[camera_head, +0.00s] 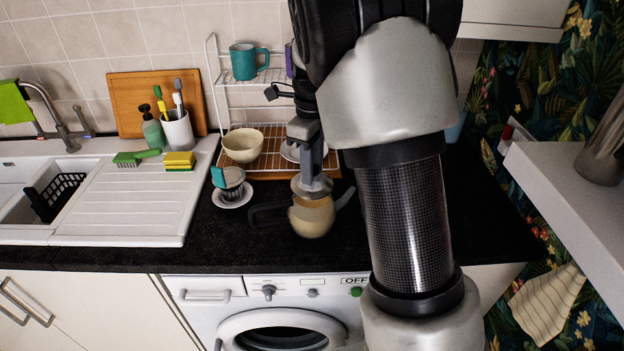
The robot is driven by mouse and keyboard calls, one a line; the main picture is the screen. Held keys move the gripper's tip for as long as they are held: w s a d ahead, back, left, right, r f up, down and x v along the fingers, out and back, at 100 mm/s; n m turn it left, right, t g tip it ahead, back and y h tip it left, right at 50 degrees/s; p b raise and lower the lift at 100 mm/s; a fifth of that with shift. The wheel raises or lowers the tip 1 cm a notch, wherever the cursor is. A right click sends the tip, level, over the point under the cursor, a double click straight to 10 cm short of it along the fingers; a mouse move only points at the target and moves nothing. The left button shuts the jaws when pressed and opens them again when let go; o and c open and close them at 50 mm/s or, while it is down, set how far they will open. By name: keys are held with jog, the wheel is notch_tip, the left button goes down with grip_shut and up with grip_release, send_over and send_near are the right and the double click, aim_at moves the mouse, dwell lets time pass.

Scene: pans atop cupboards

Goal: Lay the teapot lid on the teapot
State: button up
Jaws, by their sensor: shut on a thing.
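The teapot (312,222) stands upright on the black countertop near its front edge. It has a tan, rounded body, a dark handle on its left and a grey spout on its right. My gripper (312,178) points down right above the teapot and is shut on the teapot lid (311,188), a pale grey disc. The lid is at or just above the teapot's opening; I cannot tell whether it touches the rim. My arm hides part of the counter behind and to the right.
A wire dish rack (222,90) behind holds a bowl (242,146) and a teal mug (246,62). The sink drainer (125,205) is at left. Bare counter (215,245) lies front left.

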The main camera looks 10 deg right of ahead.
jog(key=shift+f, duration=1.55)
jog(key=shift+f, duration=0.15)
jog(key=o, duration=1.1)
jog(key=shift+c, duration=0.2)
